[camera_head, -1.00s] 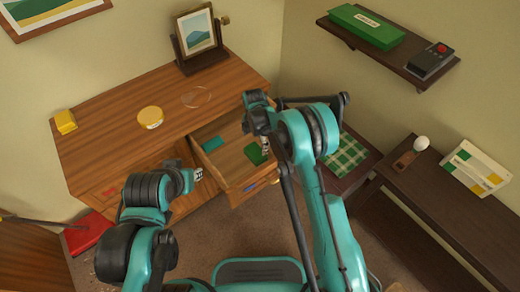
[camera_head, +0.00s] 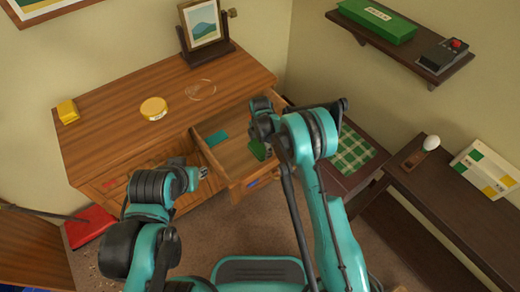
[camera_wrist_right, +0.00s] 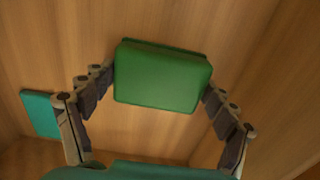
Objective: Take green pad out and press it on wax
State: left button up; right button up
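The green pad (camera_head: 257,150) is in the open drawer (camera_head: 236,186) of the wooden desk. In the right wrist view, the green pad (camera_wrist_right: 162,76) sits between the fingers of my right gripper (camera_wrist_right: 160,80), which touch its two sides. In the head view, my right arm partly hides the pad and that gripper. Whether the pad is clear of the drawer floor cannot be told. A round yellow tin (camera_head: 154,108), seemingly the wax, stands on the desk top. My left gripper (camera_head: 203,172) is by the desk front, left of the drawer; its fingers are too small to read.
A flat teal piece (camera_head: 217,138) lies in the drawer. A clear round disc (camera_head: 201,89), a yellow block (camera_head: 67,111) and a framed picture (camera_head: 203,27) are on the desk (camera_head: 110,135). A side table with a green checked cloth (camera_head: 354,150) stands right of the drawer.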

aim_at(260, 146)
notch_tip(260, 146, up, 10)
jog(key=p, duration=0.3)
jog(key=shift+p, duration=0.4)
